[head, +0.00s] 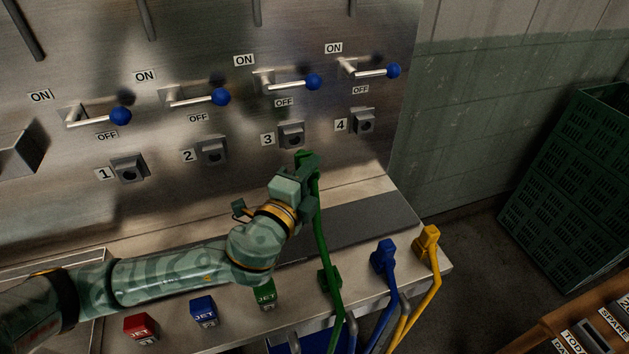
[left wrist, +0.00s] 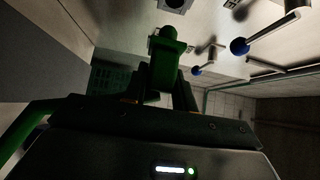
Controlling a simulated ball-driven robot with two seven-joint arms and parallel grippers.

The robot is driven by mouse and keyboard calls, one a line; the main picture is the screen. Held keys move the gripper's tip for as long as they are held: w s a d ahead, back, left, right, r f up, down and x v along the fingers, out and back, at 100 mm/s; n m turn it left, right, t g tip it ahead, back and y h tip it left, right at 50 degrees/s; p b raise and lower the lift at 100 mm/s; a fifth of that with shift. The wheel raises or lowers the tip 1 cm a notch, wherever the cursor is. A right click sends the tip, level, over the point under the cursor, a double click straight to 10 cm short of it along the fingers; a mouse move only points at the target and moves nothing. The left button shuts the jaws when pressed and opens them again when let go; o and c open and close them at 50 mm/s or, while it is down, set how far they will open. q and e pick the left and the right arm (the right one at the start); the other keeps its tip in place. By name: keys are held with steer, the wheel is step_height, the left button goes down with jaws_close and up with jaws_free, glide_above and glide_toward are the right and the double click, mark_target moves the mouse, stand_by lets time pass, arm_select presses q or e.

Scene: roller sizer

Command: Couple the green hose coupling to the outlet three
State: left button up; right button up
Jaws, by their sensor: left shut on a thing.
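My left gripper (head: 304,176) is shut on the green hose coupling (head: 308,160), just below and slightly right of outlet three (head: 291,136) on the steel panel. The coupling appears apart from the outlet, though the remaining gap is hard to judge. The green hose (head: 319,230) hangs from it down past the bench. In the left wrist view the green coupling (left wrist: 167,62) sits between the fingers, its rounded nose pointing up the picture. A grey outlet block (left wrist: 174,4), number not readable, is cut off at the top edge. My right gripper is not in view.
Outlets one (head: 129,170), two (head: 212,150) and four (head: 363,122) flank outlet three. Blue-knobbed lever three (head: 313,82) is above. Blue (head: 385,256) and yellow (head: 430,238) couplings stand at the bench's right end. Green crates (head: 575,185) stand at right.

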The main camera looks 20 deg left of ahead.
mark_target(301, 154)
arm_select(q)
steer(key=shift+w+a, duration=0.4)
steer(key=shift+w, duration=0.2)
steer(key=shift+w+a, duration=0.4)
steer(key=shift+w, duration=0.2)
steer(key=shift+r, duration=0.1)
steer(key=shift+p, duration=0.35)
stand_by(0.8)
steer(key=shift+w+a, duration=0.45)
steer(key=shift+w, duration=0.25)
steer(key=shift+w+a, duration=0.45)
steer(key=shift+w, duration=0.2)
steer(key=o, duration=1.1)
steer(key=s+a, duration=0.1)
steer(key=s, duration=0.4)
steer(key=s+a, duration=0.1)
steer(key=s, duration=0.4)
steer(key=s+a, duration=0.1)
steer(key=s, duration=0.5)
